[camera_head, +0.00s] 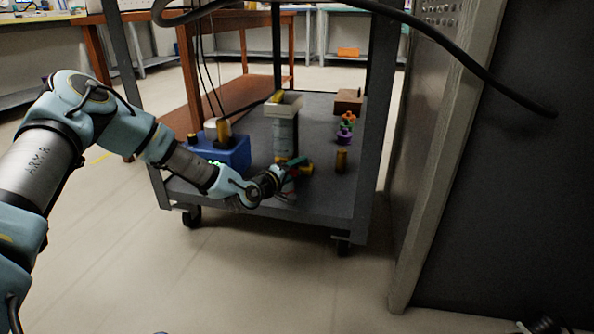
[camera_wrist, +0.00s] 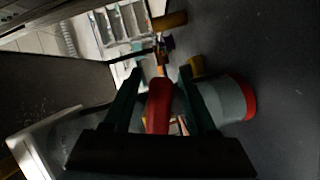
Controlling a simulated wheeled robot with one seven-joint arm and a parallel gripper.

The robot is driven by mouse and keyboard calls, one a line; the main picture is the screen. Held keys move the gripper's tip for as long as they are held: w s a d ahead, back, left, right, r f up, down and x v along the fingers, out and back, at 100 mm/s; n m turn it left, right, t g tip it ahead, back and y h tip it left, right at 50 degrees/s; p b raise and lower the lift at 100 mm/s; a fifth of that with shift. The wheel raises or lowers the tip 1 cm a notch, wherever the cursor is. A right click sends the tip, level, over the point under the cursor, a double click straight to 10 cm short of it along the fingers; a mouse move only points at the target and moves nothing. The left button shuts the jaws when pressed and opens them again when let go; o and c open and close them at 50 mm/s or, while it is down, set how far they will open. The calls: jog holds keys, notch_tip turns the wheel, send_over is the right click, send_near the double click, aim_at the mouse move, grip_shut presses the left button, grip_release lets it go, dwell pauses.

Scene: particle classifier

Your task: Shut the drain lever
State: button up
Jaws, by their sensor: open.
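The red drain lever (camera_wrist: 158,105) lies between the two dark fingers of my gripper (camera_wrist: 160,78) in the wrist view. The fingers are apart, one on each side of it, and I cannot tell whether either touches it. In the head view my gripper (camera_head: 280,180) is low over the cart, at the foot of the tall pale column (camera_head: 285,135). A small red and yellow part shows beside it there, partly hidden by the wrist. A grey cylinder with a red band (camera_wrist: 232,100) is right of the fingers in the wrist view.
The grey cart shelf (camera_head: 325,205) also carries a blue box (camera_head: 232,155) left of the column. A brass cylinder (camera_head: 341,161), a purple piece (camera_head: 344,137) and a brown box (camera_head: 348,101) stand to the right. A dark cabinet (camera_head: 500,200) stands right of the cart.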

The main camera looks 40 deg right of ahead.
grip_shut()
dwell(0.3)
jog(key=shift+s+r+n+h, duration=0.1)
jog(key=shift+r+n+h, duration=0.35)
jog(key=shift+n, duration=0.5)
jog(key=shift+s+r+n+h, duration=0.1)
jog(key=shift+r+n+h, duration=0.35)
jog(key=shift+n, duration=0.5)
grip_release()
